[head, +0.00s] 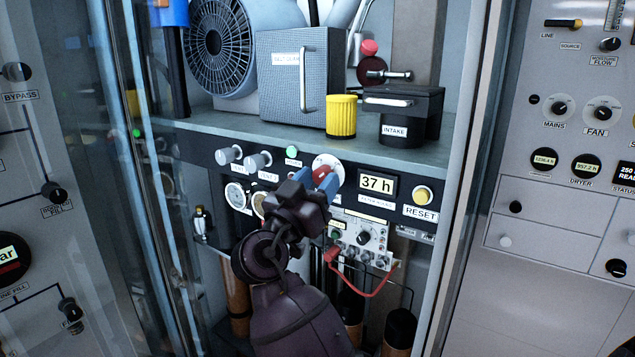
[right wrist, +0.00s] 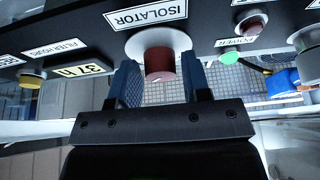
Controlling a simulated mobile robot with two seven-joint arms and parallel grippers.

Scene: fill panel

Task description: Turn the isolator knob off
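The isolator knob (right wrist: 160,62) is a red cylinder on a round pale base, beside the ISOLATOR label (right wrist: 147,14) in the right wrist view, which shows the panel upside down. In the head view the knob (head: 321,172) is partly hidden by my right gripper (head: 316,183). My right gripper, also in the wrist view (right wrist: 160,84), is open. Its two blue fingers are on either side of the knob, with a narrow gap visible on each side. A small pale mark shows on the knob's end. My left gripper is not in view.
The 37 h display (head: 377,185) and yellow RESET button (head: 422,195) are right of the knob. A green lamp (head: 291,152) and grey knobs (head: 229,155) are left. A shelf (head: 290,135) with a yellow filter (head: 341,116) is above; a red cable (head: 372,290) hangs below.

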